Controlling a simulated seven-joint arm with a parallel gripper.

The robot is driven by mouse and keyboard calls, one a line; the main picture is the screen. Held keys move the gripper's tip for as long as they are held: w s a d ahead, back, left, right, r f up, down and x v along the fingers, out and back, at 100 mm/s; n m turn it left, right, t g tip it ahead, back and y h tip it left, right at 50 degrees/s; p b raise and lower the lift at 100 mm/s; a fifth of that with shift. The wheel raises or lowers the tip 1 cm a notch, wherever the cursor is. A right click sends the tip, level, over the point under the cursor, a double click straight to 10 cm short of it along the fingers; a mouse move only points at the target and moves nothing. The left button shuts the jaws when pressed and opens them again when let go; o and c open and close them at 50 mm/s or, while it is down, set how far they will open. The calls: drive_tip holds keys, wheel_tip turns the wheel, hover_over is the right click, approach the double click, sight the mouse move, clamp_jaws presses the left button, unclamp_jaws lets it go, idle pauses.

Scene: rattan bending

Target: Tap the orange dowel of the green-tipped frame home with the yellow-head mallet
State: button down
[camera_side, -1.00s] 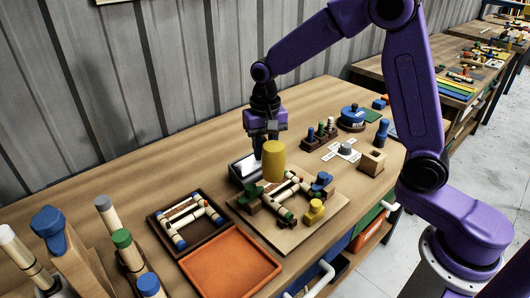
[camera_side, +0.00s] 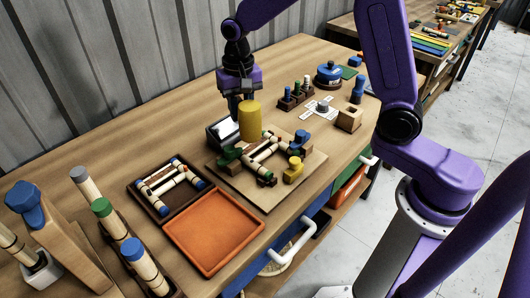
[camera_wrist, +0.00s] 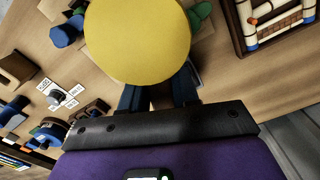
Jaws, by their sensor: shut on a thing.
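The mallet's yellow head (camera_side: 249,120) hangs upright above the back of the wooden fixture board (camera_side: 295,178). My gripper (camera_side: 236,104) is shut on the mallet, behind the head; the handle is mostly hidden. In the wrist view the round yellow face (camera_wrist: 138,40) fills the upper middle, in front of my gripper's dark fingers (camera_wrist: 160,96). The green-tipped frame (camera_side: 266,152) lies on the board below the head, which looks clear of it. The head covers part of the frame in the wrist view. I cannot make out the orange dowel clearly.
Blue (camera_side: 300,141), yellow (camera_side: 293,169) and green blocks stand around the frame. A dark tray (camera_side: 160,212) holds a blue-tipped frame (camera_side: 168,184). An empty orange tray (camera_side: 213,232) lies in front.

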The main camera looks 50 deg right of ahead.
drive_tip(key=d+f, duration=0.3)
drive_tip(key=d, duration=0.8)
drive_tip(key=shift+f, duration=0.35)
idle(0.9)
drive_tip(key=shift+f, duration=0.1)
drive_tip(key=shift+f, duration=1.7)
drive_tip(key=shift+r, duration=1.8)
drive_tip(key=shift+f, duration=0.15)
drive_tip(key=shift+f, duration=0.2)
